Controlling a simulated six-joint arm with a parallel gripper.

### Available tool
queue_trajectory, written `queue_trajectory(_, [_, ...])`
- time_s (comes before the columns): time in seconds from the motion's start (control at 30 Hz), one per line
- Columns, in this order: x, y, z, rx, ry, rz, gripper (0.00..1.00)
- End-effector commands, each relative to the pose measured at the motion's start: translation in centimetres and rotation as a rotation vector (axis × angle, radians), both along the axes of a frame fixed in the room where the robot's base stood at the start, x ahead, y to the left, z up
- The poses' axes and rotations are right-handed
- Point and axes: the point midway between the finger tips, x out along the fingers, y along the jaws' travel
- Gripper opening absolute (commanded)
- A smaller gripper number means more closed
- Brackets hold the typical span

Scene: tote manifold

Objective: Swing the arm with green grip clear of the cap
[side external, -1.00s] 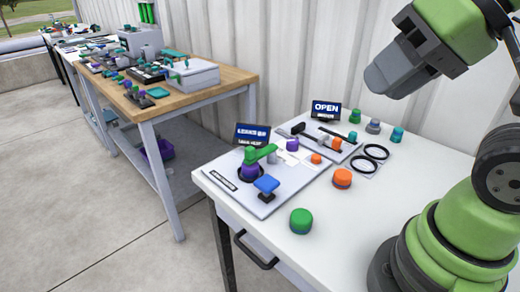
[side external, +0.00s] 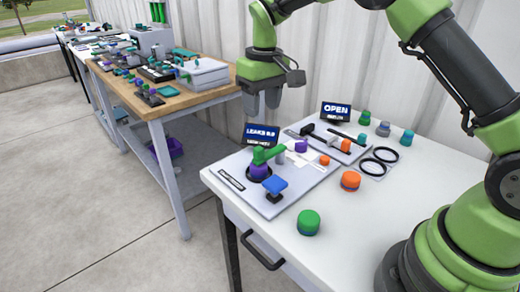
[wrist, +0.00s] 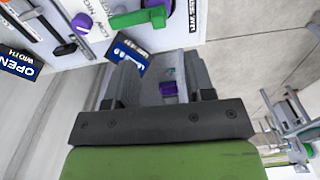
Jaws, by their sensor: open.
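The arm with green grip (side external: 268,154) lies across the top of the purple cap (side external: 259,171) on the near grey board. In the wrist view the green grip (wrist: 140,19) shows at the top, with part of the purple cap (wrist: 155,3) at the picture edge. My gripper (side external: 262,110) is open and empty. It hangs fingers down above and behind the small LEAKS sign, apart from the green grip. In the wrist view my gripper's fingers (wrist: 155,68) stand wide apart with nothing held between them.
The LEAKS sign (side external: 262,135) stands close behind the green grip. A blue knob (side external: 275,186) stands in front of the cap. An OPEN sign (side external: 335,112), an orange cap (side external: 350,180), a green cap (side external: 308,222) and black rings (side external: 379,160) are to the right. A wooden-topped bench (side external: 190,97) stands left.

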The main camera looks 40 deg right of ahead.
Motion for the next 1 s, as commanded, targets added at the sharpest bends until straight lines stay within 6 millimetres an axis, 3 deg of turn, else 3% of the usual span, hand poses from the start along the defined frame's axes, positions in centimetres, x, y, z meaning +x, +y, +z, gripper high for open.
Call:
queue_trajectory(0.1, [0.7, -0.2, -2.0, -0.010, 0.031, 0.015, 0.49])
queue_trajectory(0.37, [0.8, -0.2, -4.7, -0.014, 0.044, 0.020, 0.49])
queue_trajectory(0.7, [0.8, -0.2, -10.8, -0.014, 0.042, 0.019, 0.49])
queue_trajectory(1.0, [0.8, -0.2, -12.5, -0.014, 0.038, 0.018, 0.49])
